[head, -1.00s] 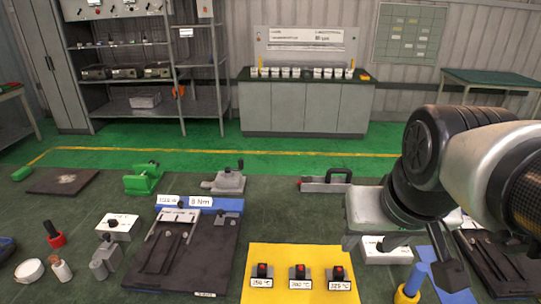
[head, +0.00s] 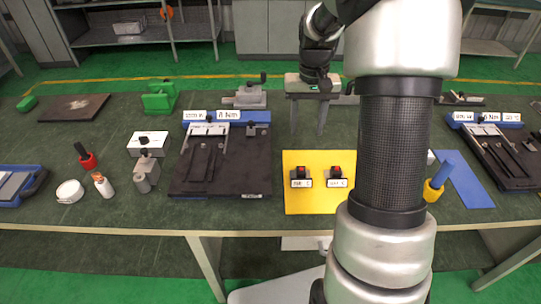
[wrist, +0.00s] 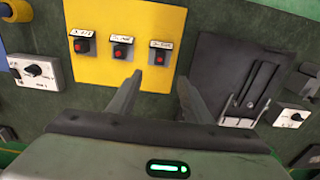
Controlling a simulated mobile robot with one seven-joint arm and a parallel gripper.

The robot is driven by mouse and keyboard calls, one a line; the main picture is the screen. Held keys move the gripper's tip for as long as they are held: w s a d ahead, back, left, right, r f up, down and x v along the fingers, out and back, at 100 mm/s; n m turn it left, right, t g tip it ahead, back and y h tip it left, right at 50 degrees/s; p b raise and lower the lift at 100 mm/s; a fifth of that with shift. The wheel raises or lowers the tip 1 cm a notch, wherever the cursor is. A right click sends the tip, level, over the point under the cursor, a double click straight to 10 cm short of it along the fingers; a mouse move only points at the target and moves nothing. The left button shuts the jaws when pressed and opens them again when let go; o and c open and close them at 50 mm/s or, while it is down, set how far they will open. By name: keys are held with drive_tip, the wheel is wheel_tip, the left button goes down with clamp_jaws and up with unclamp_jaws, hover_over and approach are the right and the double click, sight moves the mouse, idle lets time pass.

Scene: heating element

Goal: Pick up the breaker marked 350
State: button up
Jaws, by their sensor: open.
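Small black breakers with red switches and white temperature labels stand in a row on a yellow mat (head: 310,204). The head view shows the left breaker (head: 301,172) and the middle breaker (head: 336,172); my arm hides the third. The wrist view shows all three, in reversed order: right (wrist: 160,57), middle (wrist: 121,50) and left (wrist: 82,46). The label on the head view's left breaker looks like 350, but is too small to be sure. My gripper (head: 308,128) is open and empty above the table, behind the mat. In the wrist view its fingers (wrist: 158,98) point towards the right breaker, apart from it.
A dark fixture board (head: 228,173) lies left of the mat. A grey clamp (head: 246,96) stands behind. Bare table separates the mat from the left board.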

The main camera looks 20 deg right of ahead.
wheel_tip(320, 180, down, 2)
approach(301, 170)
drive_tip(key=f, duration=0.5)
drive_tip(key=shift+w+a+f, duration=0.15)
drive_tip(key=shift+w+f, duration=0.1)
drive_tip(key=shift+w, duration=0.05)
drive_tip(key=shift+s+d+f+p, duration=0.1)
drive_tip(key=shift+d+f+p, duration=0.1)
drive_tip(key=shift+f, duration=1.1)
drive_tip(key=shift+s+d+f+p, duration=0.1)
drive_tip(key=shift+f+p, duration=0.05)
drive_tip(key=shift+f, duration=1.15)
clamp_jaws()
